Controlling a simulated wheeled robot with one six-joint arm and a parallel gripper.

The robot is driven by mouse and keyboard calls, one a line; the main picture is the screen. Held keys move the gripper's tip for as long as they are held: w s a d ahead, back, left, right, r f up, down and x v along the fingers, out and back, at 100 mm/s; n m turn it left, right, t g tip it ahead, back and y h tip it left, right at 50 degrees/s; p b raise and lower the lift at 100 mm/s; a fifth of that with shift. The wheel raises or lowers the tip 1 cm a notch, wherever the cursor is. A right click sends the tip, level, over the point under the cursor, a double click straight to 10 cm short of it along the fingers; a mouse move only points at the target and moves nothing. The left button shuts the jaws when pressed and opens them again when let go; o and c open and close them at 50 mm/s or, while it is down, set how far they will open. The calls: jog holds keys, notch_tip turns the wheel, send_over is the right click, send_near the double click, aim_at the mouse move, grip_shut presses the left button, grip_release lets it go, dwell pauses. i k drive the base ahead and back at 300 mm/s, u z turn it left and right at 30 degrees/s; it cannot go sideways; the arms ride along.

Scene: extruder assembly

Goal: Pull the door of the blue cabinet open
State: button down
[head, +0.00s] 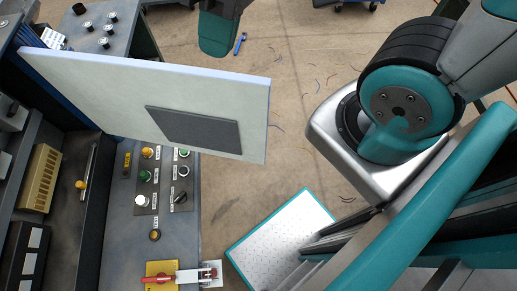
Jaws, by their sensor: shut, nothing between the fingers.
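The cabinet door (90,92) stands open in the head view. It is a pale grey panel with a thin blue edge and a dark grey rectangle (195,130) on the face turned to me. It reaches from the cabinet at the left out over the floor to a free edge at the right. Blue cabinet parts (40,36) show at its left end. A teal part of my arm shows at the top, above the door's upper edge, and larger arm parts fill the right side. I cannot tell whether anything touches the door's hidden face.
A grey panel with several buttons and switches (147,175) lies below the door, with a red handle (188,275) at its lower end. Beige and black modules (40,178) sit at the left.

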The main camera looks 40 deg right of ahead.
aim_at(213, 112)
jog(key=k, duration=0.35)
jog(key=u, duration=1.9)
jog(key=k, duration=0.85)
jog(key=z, duration=1.15)
jog(key=i, duration=0.5)
